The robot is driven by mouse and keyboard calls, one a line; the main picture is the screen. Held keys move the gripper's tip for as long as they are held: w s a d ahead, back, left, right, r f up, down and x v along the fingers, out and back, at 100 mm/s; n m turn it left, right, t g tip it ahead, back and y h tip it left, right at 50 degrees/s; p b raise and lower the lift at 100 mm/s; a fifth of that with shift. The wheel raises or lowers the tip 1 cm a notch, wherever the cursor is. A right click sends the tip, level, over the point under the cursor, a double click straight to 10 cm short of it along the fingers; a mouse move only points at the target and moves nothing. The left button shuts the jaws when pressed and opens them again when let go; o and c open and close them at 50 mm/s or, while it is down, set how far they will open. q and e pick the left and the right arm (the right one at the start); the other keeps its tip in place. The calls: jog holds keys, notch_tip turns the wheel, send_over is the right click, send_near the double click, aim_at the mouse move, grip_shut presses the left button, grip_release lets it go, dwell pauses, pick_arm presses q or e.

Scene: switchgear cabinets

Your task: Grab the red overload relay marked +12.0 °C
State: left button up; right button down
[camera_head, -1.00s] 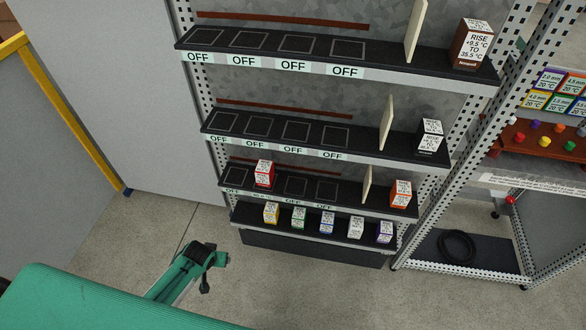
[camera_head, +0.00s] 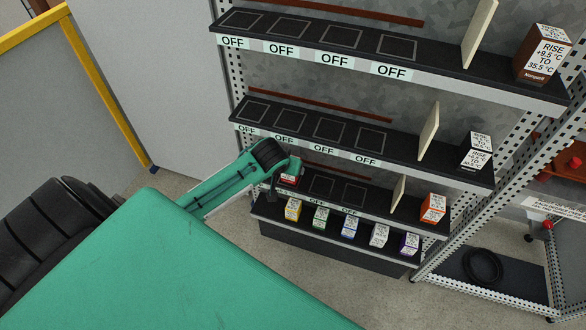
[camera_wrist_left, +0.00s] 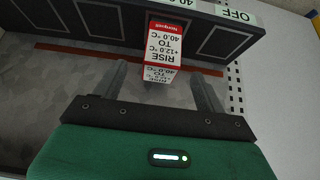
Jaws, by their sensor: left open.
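The red overload relay (camera_wrist_left: 167,45) stands on a black shelf in the left wrist view, its label upside down there and reading RISE +12.0 °C TO 40.0 °C. In the head view the relay (camera_head: 289,180) is partly hidden behind my left gripper (camera_head: 273,190). In the wrist view my left gripper (camera_wrist_left: 162,76) is open and empty, one finger to each side of the relay's line and pointing toward it. The fingers do not close on it, and whether their tips reach beside it is hard to tell. My right gripper is not in view.
The relay's shelf also holds an orange relay (camera_head: 433,208) and a cream divider (camera_head: 398,193). Several relays, such as the yellow one (camera_head: 293,209), stand on the shelf below. The shelf above (camera_head: 330,128) overhangs closely. A perforated post (camera_wrist_left: 235,92) stands beside the relay's shelf.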

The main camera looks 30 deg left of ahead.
aim_at(292, 180)
pick_arm(q)
jog(key=x, duration=0.3)
jog(key=shift+a+p+x, duration=0.2)
jog(key=shift+p+x, duration=0.55)
jog(key=shift+x, duration=1.55)
jog(key=shift+w+f, duration=0.25)
jog(key=shift+w, duration=0.1)
jog(key=c, duration=1.2)
jog(key=shift+c, duration=0.6)
jog(key=shift+r, duration=0.2)
